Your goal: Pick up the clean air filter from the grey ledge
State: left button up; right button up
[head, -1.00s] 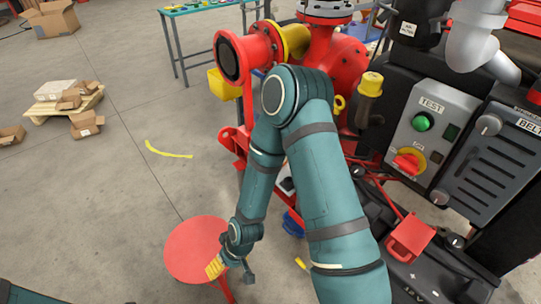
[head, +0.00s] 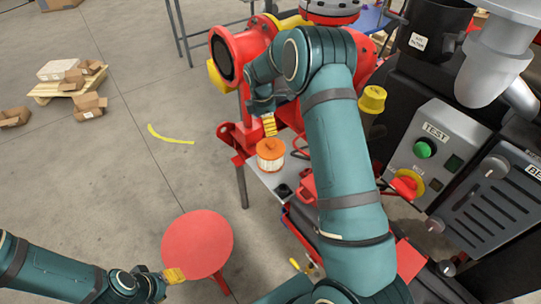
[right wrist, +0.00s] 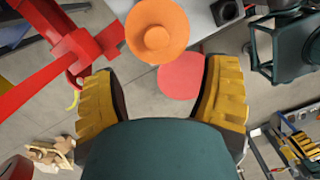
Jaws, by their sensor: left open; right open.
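The clean air filter (head: 270,158), with orange caps and a pale body, stands upright on the grey ledge (head: 266,181) in the head view. My right gripper (head: 269,126) is just above and behind it, partly hidden by its own arm. In the right wrist view, the filter's round orange top (right wrist: 157,32) lies beyond the open yellow fingers of my right gripper (right wrist: 160,75), with nothing between them. The ledge edge (right wrist: 196,22) shows beside the filter. My left gripper (head: 174,275) is low at the left, beside the red stool, away from the filter.
The red round stool (head: 198,243) stands below and left of the ledge. Red pump pipework (head: 240,55) rises behind the filter. The grey TEST panel (head: 430,150) and dark machinery are at the right. Floor at the left is open, with a pallet of boxes (head: 65,82) farther off.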

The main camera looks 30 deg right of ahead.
aim_at(270, 142)
jog(key=f, duration=0.3)
jog(key=d+f+b, duration=0.1)
jog(key=f, duration=0.6)
jog(key=shift+w+d+f, duration=0.1)
jog(key=shift+d+f, duration=0.05)
grip_shut()
